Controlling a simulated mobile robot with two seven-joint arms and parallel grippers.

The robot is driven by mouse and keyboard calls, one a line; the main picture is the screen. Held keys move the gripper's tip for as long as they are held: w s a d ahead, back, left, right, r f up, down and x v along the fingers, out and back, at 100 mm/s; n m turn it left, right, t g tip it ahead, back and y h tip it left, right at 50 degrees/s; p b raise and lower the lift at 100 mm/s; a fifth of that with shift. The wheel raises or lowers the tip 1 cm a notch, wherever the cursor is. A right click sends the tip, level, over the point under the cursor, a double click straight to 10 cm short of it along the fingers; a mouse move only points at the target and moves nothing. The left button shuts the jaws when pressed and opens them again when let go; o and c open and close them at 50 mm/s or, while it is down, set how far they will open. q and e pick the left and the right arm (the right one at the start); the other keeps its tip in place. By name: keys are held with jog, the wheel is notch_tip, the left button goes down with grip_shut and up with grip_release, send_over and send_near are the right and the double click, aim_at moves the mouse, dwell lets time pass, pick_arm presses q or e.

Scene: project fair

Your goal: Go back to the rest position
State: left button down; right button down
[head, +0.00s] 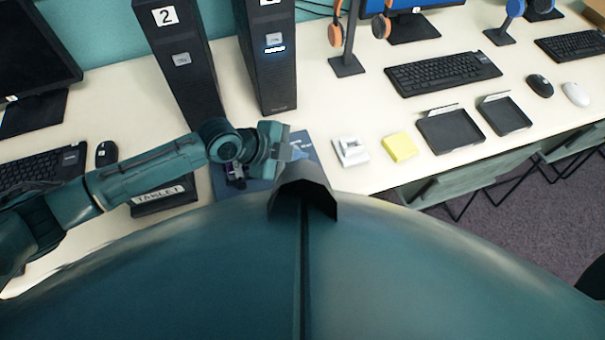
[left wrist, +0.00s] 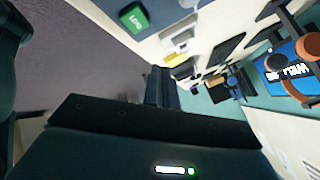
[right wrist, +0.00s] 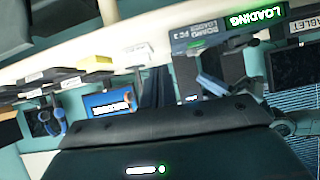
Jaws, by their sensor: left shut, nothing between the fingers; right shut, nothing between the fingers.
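My left gripper (head: 296,148) is over the white table, at the end of the arm that comes in from the left. My right gripper does not show in the head view. In the right wrist view its fingers (right wrist: 156,88) are together and empty, with the table edge and labelled items beyond.
Two black computer towers, one on the left (head: 180,62) and one on the right (head: 268,62), stand behind the left gripper. A white block (head: 350,152), a yellow pad (head: 400,147) and black trays (head: 450,130) lie to its right. A tablet holder (head: 165,197) is below the left arm.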

dwell(0.4)
pick_arm(q)
jog(key=s+d+n+t+h, duration=0.1)
jog(key=s+d+n+t, duration=0.2)
jog(key=s+n, duration=0.35)
jog(key=s+a+f+n+t+y, duration=0.1)
jog(key=s+a+f+n+y, duration=0.2)
jog(key=a+n, duration=0.3)
jog(key=s+a+f+n+t+y, duration=0.2)
jog(key=s+a+n, duration=0.3)
jog(key=a, duration=0.5)
jog(key=shift+a+f+n+t+y, duration=0.35)
jog(key=shift+f+n+y, duration=0.25)
jog(key=shift+n, duration=0.35)
pick_arm(e)
jog(key=f, duration=0.1)
jog(key=d+f, duration=0.1)
jog(key=f, duration=0.1)
jog(key=shift+s+d+f+m+g+h, duration=0.1)
jog(key=shift+s+d+m+g+h, duration=0.1)
jog(key=shift+s+m+g+h, duration=0.1)
pick_arm(q)
jog(key=shift+s, duration=0.1)
